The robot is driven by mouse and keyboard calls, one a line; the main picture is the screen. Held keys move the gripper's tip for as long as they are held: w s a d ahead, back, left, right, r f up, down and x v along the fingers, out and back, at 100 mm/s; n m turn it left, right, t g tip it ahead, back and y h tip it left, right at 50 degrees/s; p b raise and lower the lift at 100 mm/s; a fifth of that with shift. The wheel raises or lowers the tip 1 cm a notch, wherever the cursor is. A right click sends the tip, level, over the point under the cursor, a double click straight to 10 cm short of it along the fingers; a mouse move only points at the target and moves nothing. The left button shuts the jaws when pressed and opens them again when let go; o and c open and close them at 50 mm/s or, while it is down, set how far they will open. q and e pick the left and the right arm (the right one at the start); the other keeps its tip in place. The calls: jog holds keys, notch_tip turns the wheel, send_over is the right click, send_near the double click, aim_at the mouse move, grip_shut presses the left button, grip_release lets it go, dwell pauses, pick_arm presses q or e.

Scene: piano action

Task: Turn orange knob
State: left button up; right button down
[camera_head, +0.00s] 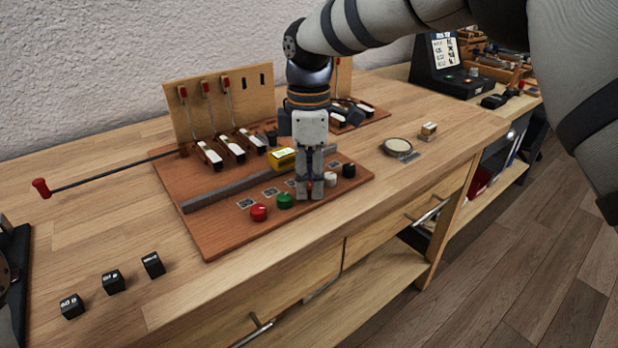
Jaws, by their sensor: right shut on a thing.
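My right gripper (310,188) points straight down over the front row of knobs on the reddish-brown board (222,240). Its fingers are shut around the spot between the green knob (285,201) and the white knob (331,180). The orange knob is hidden by the fingers there, so its turn angle cannot be seen. A red knob (258,212) stands at the left end of the row and a black knob (349,170) at the right end. My left gripper cannot be made out.
A grey bar (215,196) and a yellow block (282,158) lie behind the knobs. Hammers with white tops (232,147) stand before a wooden upright panel (262,100). A red-tipped rod (41,188) sticks out left. Black cubes (113,281) sit front left.

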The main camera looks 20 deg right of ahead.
jog(key=shift+n, duration=1.9)
jog(key=c, duration=1.7)
grip_release()
notch_tip(320, 180, up, 12)
jog(key=shift+w, duration=0.15)
